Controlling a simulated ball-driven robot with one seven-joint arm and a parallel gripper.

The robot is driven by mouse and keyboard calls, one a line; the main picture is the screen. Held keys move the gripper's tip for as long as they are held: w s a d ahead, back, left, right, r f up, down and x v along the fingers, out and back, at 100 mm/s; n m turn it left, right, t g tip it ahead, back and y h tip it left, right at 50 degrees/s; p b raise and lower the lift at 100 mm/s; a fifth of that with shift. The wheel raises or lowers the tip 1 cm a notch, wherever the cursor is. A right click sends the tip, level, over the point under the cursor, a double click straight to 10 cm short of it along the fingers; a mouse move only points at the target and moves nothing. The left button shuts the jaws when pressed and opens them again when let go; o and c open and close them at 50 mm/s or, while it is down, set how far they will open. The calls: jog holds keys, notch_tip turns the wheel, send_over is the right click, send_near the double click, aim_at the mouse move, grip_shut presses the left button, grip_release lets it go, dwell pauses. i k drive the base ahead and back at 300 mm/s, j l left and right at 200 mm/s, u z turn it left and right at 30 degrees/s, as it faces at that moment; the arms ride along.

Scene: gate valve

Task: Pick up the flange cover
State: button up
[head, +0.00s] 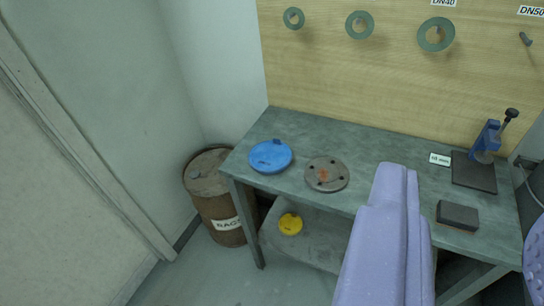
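A blue round cover (270,157) with a small tab on its upper edge lies flat on the left part of the grey workbench (395,150). It looks like the flange cover. To its right lies a grey metal disc (327,174) with bolt holes and a rusty centre; the two are close but apart. A smaller yellow cover (290,223) lies on the lower shelf. A lavender link of my own arm rises from the bottom of the picture and hides part of the bench's front edge. My gripper's fingers do not show.
A rusty barrel marked RAGS (220,200) stands left of the bench. A blue clamp-like tool (487,140) on a dark plate and a dark block (457,215) occupy the right end. Green rings (436,34) hang on the wooden board (335,80). Bare floor lies front left.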

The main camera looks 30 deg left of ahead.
aim_at(274, 155)
jog(key=i+j, duration=0.3)
jog(key=i, duration=0.2)
jog(key=i+j, duration=0.3)
jog(key=i, duration=0.25)
jog(key=i+j, duration=0.3)
jog(key=i, duration=0.2)
jog(key=i+j, duration=0.25)
jog(key=i, duration=0.25)
